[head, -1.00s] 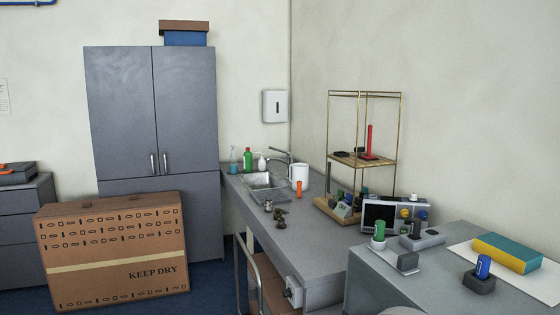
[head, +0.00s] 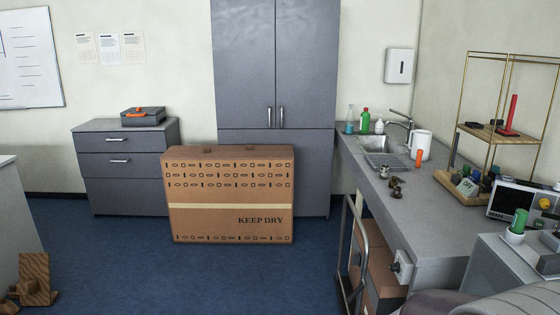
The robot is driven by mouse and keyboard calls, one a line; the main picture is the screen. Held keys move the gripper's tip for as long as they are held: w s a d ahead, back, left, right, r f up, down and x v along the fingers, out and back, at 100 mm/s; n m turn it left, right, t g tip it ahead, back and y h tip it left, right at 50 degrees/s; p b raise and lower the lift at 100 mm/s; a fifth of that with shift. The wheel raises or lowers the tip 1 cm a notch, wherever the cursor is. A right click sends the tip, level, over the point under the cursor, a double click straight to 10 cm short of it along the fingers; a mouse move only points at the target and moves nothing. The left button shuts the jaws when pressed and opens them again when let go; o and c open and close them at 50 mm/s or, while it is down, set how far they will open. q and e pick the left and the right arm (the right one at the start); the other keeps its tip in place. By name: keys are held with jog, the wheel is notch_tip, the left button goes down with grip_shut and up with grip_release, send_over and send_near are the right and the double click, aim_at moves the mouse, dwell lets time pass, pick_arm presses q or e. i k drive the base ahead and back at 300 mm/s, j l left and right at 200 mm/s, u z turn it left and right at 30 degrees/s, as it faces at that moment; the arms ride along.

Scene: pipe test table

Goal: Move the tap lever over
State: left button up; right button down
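A metal tap (head: 402,119) stands behind the sink (head: 378,145) on the grey worktop, its spout reaching out to the left over the basin. It is too small in the head view to tell how its lever is set. Small dark brown metal pipe fittings (head: 397,188) and a grey metal fitting (head: 384,172) lie on the worktop in front of the sink. Neither of my grippers shows.
A large cardboard box (head: 228,222) stands on the floor before the tall grey cabinet (head: 272,70). A metal rail (head: 353,250) stands by the worktop's left side. A white jug (head: 420,140) and orange object (head: 419,159) are near the tap. Blue floor is clear at centre.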

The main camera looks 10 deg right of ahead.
aim_at(410, 118)
jog(key=i+z, duration=0.25)
jog(key=i, duration=0.45)
jog(key=i+j+z, duration=0.2)
jog(key=i, duration=0.45)
jog(key=i+j+z, duration=0.25)
jog(key=i, duration=0.45)
jog(key=i+j+z, duration=0.25)
jog(key=i+j, duration=0.2)
jog(key=i, duration=0.15)
jog(key=i+j+z, duration=0.25)
jog(key=i+j, duration=0.25)
jog(key=i, duration=0.1)
